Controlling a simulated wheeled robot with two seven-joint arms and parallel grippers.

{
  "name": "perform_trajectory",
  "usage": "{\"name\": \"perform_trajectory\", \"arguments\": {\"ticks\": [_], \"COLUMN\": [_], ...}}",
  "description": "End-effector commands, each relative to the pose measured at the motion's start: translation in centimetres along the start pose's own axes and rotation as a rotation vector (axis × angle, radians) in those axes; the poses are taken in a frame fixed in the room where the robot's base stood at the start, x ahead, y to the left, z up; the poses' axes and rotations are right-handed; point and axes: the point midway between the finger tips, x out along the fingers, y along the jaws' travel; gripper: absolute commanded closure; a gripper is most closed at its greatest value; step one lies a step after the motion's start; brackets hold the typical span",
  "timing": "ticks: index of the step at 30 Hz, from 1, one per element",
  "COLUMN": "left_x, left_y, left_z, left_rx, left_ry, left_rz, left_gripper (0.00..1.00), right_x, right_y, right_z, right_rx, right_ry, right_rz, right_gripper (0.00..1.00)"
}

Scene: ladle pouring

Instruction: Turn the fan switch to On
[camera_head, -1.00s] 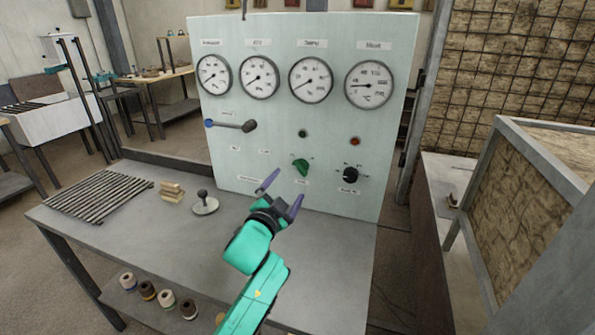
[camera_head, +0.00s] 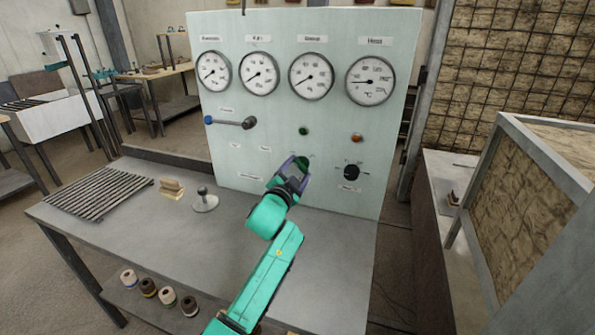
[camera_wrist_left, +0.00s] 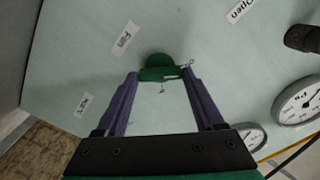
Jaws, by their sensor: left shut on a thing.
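The green knob (camera_head: 303,162) sits low on the middle of the pale panel (camera_head: 230,105) and is partly covered by my left gripper. My left gripper (camera_head: 297,164) is at the panel, its two purple fingers around the knob and shut on it. In the left wrist view the green knob (camera_wrist_left: 158,68) lies between the fingertips (camera_wrist_left: 161,76), with a flat grip bar and a rounded part behind it. A white label (camera_wrist_left: 124,37), apparently reading "Fan", is near it. The knob's pointer setting cannot be read clearly. My right gripper is not in view.
A black knob (camera_head: 351,172) is to the right, below an orange lamp (camera_head: 357,138); a green lamp (camera_head: 303,131) is above. A lever (camera_head: 232,123) is on the panel's left. Several gauges line the top. A stamp-like object (camera_head: 204,200) stands on the grey table (camera_head: 140,232).

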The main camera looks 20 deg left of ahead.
Motion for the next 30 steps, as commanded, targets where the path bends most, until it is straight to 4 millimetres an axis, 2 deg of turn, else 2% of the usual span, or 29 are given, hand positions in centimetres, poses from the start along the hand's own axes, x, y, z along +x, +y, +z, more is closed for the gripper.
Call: {"name": "perform_trajectory", "arguments": {"ticks": [11, 30], "left_x": [-0.01, -0.01], "left_y": [0.06, 0.05], "left_z": [0.06, 0.11], "left_rx": [0.093, 0.648], "left_ry": [-0.002, -0.002], "left_rz": [0.002, 0.002], "left_gripper": [0.86, 0.86], "right_x": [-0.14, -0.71], "right_y": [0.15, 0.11], "right_z": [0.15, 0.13], "right_rx": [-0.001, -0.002], "right_ry": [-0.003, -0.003], "right_rz": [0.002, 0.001], "right_gripper": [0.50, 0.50]}}
